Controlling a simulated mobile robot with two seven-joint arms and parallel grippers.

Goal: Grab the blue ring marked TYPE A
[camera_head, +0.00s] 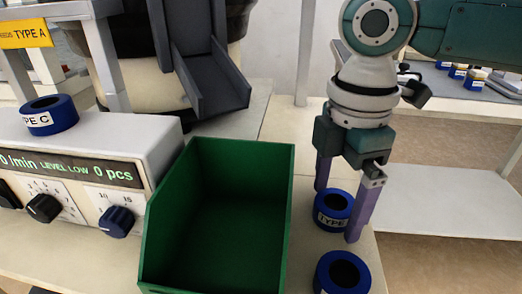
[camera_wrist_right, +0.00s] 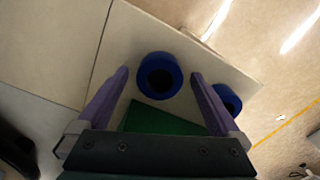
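A blue ring with a white label reading "TYPE" (camera_head: 329,221) lies on the table right of the green bin; its last letter is hidden by a finger. My right gripper (camera_head: 337,214) points down over it, open, one purple finger on each side. In the wrist view this ring (camera_wrist_right: 144,76) sits between the open fingertips (camera_wrist_right: 160,74); I cannot tell if they touch it. A second blue ring (camera_head: 324,277), its label not readable, lies nearer, outside the fingers; it also shows in the wrist view (camera_wrist_right: 236,101). A blue ring marked TYPE C (camera_head: 62,118) rests on the control box. My left gripper is not in view.
The green bin (camera_head: 279,200) stands open and empty close left of the rings. The control box (camera_head: 150,135) with knobs and a display is farther left. A grey feeder chute (camera_head: 222,95) is behind the bin. The table edge is close right of the rings.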

